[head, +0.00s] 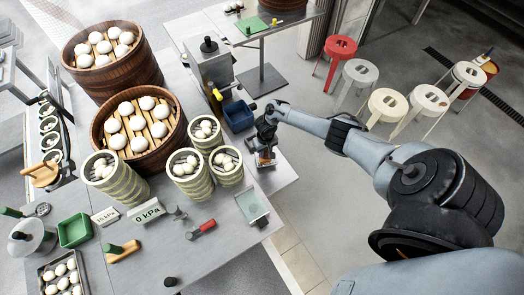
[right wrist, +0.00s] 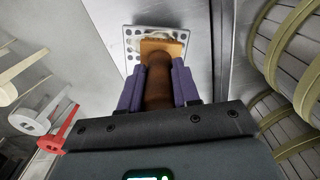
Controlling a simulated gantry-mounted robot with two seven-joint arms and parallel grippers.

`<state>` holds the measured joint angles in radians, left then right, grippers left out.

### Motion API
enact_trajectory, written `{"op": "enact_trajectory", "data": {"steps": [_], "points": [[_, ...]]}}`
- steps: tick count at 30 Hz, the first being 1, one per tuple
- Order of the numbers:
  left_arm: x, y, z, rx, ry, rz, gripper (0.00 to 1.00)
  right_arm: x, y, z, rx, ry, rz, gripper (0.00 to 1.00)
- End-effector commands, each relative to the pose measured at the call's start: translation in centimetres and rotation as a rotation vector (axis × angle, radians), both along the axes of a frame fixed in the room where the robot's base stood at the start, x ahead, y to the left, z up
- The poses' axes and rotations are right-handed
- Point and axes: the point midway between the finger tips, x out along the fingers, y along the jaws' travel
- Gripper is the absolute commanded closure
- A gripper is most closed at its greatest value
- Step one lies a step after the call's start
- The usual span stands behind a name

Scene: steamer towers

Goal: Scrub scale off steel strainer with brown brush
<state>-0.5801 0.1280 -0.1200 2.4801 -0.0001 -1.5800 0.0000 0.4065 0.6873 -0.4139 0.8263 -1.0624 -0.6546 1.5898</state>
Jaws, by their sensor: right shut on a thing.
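My right gripper (head: 265,138) is shut on the brown handle of the brown brush (right wrist: 158,82). The handle stands between the two purple finger pads in the right wrist view, with the tan brush block beyond the fingertips. The steel strainer (right wrist: 131,58) is a flat perforated plate under the brush, at the right edge of the steel table in the head view. A whitish patch shows on it beside the block. The block hides part of the strainer, and I cannot tell whether the bristles touch it. My left gripper is not in view.
Bamboo steamer towers (head: 190,185) and a large wooden steamer (head: 170,151) with buns stand left of the brush. A blue bin (head: 238,115) is just behind. A framed plate (head: 255,207) and a red-handled tool (head: 201,230) lie nearer. Stools stand on the floor at right.

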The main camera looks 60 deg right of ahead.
Motion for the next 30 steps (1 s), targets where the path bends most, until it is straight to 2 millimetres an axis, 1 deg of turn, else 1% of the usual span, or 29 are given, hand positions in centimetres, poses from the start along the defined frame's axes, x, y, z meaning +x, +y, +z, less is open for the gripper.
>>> {"op": "enact_trajectory", "data": {"steps": [3,19,30], "points": [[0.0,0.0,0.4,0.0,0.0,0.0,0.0,-0.4,-0.4,0.2,0.0,0.0,-0.001,1.0],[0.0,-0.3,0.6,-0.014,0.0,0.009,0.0,-0.7,-0.7,0.1,-0.001,-0.001,-0.001,1.0],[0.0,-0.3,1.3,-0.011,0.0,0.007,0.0,-2.2,-2.0,0.0,0.0,0.0,-0.001,1.0]]}}
